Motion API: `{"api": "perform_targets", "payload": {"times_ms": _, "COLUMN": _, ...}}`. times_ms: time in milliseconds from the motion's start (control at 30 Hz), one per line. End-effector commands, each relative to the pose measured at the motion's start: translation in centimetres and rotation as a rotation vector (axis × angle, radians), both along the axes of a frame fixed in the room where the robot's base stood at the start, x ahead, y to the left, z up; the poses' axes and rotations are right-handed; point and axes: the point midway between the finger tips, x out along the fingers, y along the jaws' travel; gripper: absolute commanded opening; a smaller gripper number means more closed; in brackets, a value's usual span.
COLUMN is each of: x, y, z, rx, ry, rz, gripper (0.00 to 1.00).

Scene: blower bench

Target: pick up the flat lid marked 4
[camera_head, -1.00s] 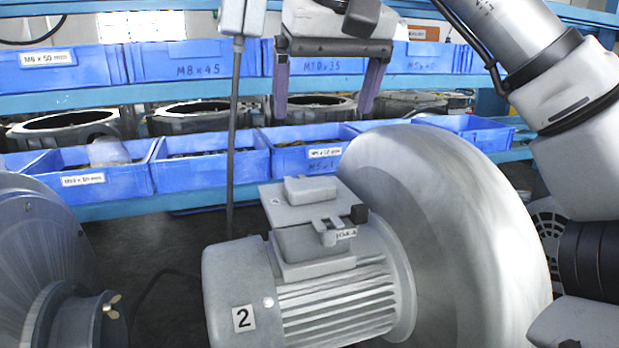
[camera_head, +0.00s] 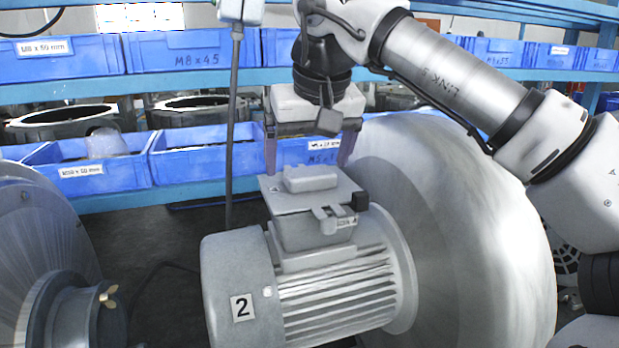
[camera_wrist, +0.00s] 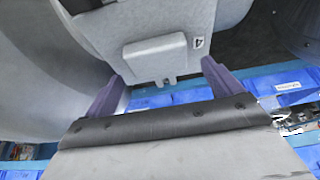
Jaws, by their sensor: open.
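The flat lid (camera_head: 350,190) is a grey plate with a raised block on top. It lies on the terminal box of the motor marked 2 (camera_head: 235,270). In the wrist view the lid (camera_wrist: 110,40) carries a small label 4 beside its raised block. My gripper (camera_head: 308,166) is open and empty, just above and behind the lid in the head view. In the wrist view my gripper (camera_wrist: 163,78) has its two fingers spread to either side of the lid's near end. I cannot tell whether they touch it.
A large round blower housing (camera_head: 460,210) stands right of the motor. A cable (camera_head: 231,130) hangs left of my gripper. Blue bins (camera_head: 200,163) fill the shelves behind. Another round metal housing (camera_head: 45,235) stands at the left.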

Motion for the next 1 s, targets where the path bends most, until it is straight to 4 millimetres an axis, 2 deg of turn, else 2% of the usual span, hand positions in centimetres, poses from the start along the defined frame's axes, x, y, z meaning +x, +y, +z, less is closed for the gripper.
{"api": "perform_targets", "payload": {"times_ms": 133, "x": 0.48, "y": 0.12, "z": -1.24, "rx": 0.001, "ry": 0.000, "rz": 0.000, "gripper": 0.91}}
{"api": "perform_targets", "payload": {"times_ms": 367, "x": 0.53, "y": 0.14, "z": -1.42, "rx": 0.001, "ry": 0.000, "rz": 0.000, "gripper": 0.91}}
{"api": "perform_targets", "payload": {"times_ms": 767, "x": 0.52, "y": 0.14, "z": -1.39, "rx": 0.001, "ry": 0.000, "rz": 0.000, "gripper": 0.40}}
{"api": "perform_targets", "payload": {"times_ms": 1000, "x": 0.52, "y": 0.15, "z": -1.29, "rx": 0.002, "ry": -0.001, "rz": -0.001, "gripper": 0.39}}
